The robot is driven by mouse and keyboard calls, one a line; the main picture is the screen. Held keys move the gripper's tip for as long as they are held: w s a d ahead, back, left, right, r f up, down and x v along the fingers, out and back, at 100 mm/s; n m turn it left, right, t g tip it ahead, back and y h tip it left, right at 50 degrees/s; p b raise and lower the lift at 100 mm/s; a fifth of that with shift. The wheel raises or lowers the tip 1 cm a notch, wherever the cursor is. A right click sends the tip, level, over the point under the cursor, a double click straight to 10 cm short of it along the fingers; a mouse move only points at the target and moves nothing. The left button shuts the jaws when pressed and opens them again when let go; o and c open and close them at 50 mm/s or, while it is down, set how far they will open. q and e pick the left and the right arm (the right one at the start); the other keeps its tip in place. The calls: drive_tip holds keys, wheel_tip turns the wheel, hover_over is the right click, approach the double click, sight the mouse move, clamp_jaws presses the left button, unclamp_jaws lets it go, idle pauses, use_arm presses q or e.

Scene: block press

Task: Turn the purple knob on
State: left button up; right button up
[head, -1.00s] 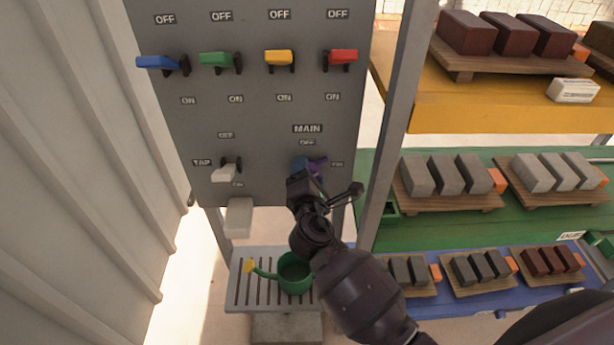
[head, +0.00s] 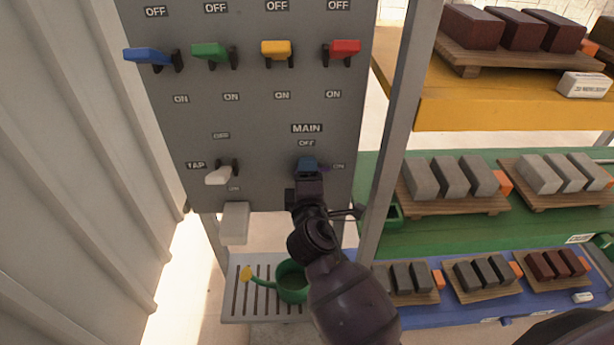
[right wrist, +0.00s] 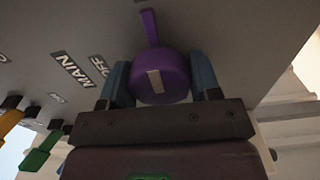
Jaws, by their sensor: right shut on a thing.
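The purple knob (right wrist: 162,78) sits on the grey panel under the MAIN and OFF labels, with an ON label to its right in the head view. My right gripper (right wrist: 161,84) is shut on it, one blue finger on each side of its round body. In the right wrist view its narrow tab sticks out toward a pale label cut by the top edge. In the head view my right gripper (head: 307,165) hides most of the knob; only a sliver of purple (head: 323,169) shows, pointing right toward ON. My left gripper is not in view.
Blue (head: 147,55), green (head: 209,51), yellow (head: 276,48) and red (head: 346,47) handles line the panel above. A white tap handle (head: 218,176) is at left. A green watering can (head: 291,283) stands below. A grey post (head: 399,130) and block shelves are at right.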

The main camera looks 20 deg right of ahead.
idle(0.3)
drive_tip(key=o, duration=0.9)
drive_tip(key=shift+o, duration=0.2)
